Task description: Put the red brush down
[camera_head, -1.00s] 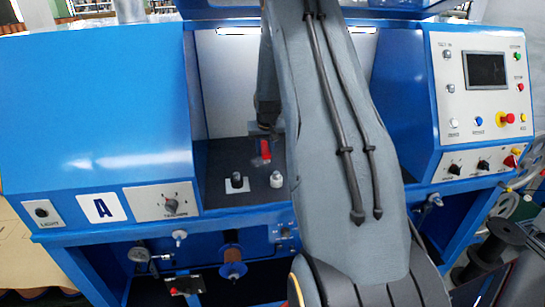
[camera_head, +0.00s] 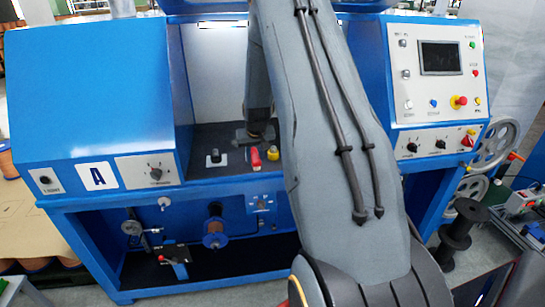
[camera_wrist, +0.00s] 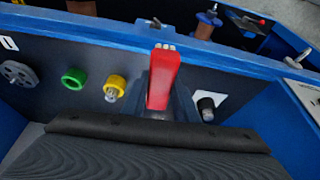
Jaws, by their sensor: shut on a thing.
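The red brush (camera_head: 255,157) is in my gripper (camera_head: 254,139), low over the dark recessed shelf (camera_head: 228,175) of the blue machine.
A green ring (camera_wrist: 73,77) and a grey wheel (camera_wrist: 18,73) lie further left in the wrist view. The blue housing (camera_head: 90,105) and the control panel (camera_head: 440,85) flank the recess. My arm hides the recess's right part in the head view.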

